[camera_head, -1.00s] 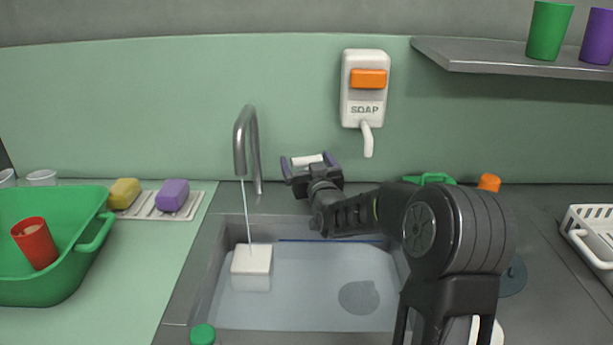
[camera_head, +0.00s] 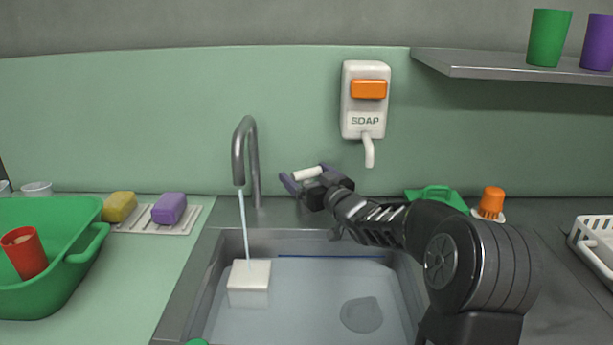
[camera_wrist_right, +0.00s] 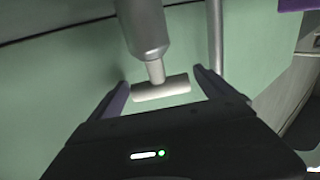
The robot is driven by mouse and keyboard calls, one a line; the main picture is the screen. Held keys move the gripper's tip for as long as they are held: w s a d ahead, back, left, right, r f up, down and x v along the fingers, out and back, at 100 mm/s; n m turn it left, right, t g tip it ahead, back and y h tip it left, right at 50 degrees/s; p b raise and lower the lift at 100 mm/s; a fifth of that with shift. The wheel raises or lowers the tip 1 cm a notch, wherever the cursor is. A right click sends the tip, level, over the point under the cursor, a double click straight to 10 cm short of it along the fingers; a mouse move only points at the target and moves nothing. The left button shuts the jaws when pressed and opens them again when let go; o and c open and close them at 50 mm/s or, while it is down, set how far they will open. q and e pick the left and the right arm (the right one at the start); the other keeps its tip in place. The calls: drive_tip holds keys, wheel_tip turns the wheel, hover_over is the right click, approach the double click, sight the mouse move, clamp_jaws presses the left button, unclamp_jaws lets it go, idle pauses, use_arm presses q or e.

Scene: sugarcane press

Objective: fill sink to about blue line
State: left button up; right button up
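The grey sink (camera_head: 199,285) holds water (camera_head: 310,300). A thin stream (camera_head: 246,230) runs into it from the tall curved tap (camera_head: 255,165). The blue line (camera_head: 330,257) shows on the sink's back wall, with the water's back edge close below it. My right gripper (camera_head: 308,180) is behind the sink, to the right of the tap. Its fingers (camera_wrist_right: 170,90) are open, one on each side of a white cylindrical handle (camera_wrist_right: 161,89) on a grey metal post (camera_wrist_right: 142,25). Small gaps seem to show beside the handle. My left gripper is out of view.
A white block (camera_head: 249,275) sits in the water under the stream. A green tub (camera_head: 30,300) with a red cup (camera_head: 24,253) stands left, near two sponges. The soap dispenser (camera_head: 365,95) hangs on the wall. A white rack (camera_head: 592,240) is at right.

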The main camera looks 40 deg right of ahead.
drive_tip(key=shift+o, duration=0.6)
drive_tip(key=s, duration=0.5)
drive_tip(key=s+a, duration=0.1)
drive_tip(key=s, duration=0.1)
drive_tip(key=shift+s, duration=0.4)
idle(1.6)
